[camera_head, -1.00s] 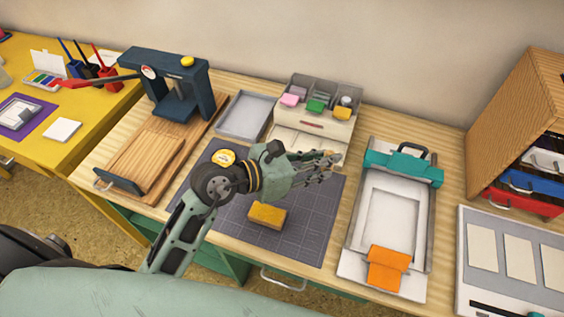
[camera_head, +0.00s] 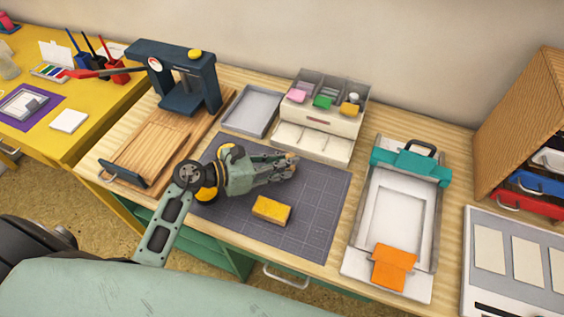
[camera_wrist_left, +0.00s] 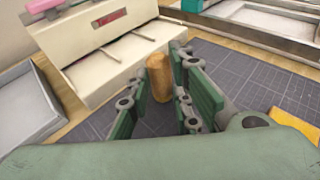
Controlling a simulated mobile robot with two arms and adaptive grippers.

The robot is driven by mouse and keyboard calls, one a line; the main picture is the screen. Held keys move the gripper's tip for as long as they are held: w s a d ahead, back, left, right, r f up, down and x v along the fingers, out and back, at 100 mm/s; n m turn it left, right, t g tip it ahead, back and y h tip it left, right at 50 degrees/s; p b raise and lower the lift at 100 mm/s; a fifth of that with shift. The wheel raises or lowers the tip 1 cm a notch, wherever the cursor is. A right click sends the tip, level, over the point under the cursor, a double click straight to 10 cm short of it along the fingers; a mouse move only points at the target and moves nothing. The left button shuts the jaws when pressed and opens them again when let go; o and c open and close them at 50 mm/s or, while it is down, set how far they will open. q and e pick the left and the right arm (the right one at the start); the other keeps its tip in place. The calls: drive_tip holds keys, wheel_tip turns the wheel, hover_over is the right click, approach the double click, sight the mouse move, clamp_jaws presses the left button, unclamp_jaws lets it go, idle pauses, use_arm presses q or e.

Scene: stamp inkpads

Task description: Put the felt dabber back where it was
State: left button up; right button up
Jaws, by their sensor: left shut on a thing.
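The felt dabber, a tan upright cylinder (camera_wrist_left: 158,80), stands between the fingers of my left gripper (camera_wrist_left: 165,90) in the left wrist view. My left gripper is shut on it. In the head view, my left gripper (camera_head: 288,165) is over the back of the dark grid mat (camera_head: 322,205), in front of the white drawer box. Only a small tan part of the dabber (camera_head: 291,156) shows at the fingertips there. I cannot tell whether its base touches the mat. My right gripper is not in view.
A white drawer box (camera_head: 318,140) with a compartment tray on top holds pink, green and orange blocks. A yellow block (camera_head: 272,210) lies on the mat. A grey tray (camera_head: 250,110) is behind; a teal-clamped frame (camera_head: 395,215) stands right. The mat's right part is clear.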

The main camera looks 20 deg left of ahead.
use_arm(q)
drive_tip(key=shift+f, duration=0.2)
drive_tip(key=o, duration=0.6)
drive_tip(key=shift+c, duration=0.2)
drive_tip(key=o, duration=0.4)
drive_tip(key=shift+r, duration=0.15)
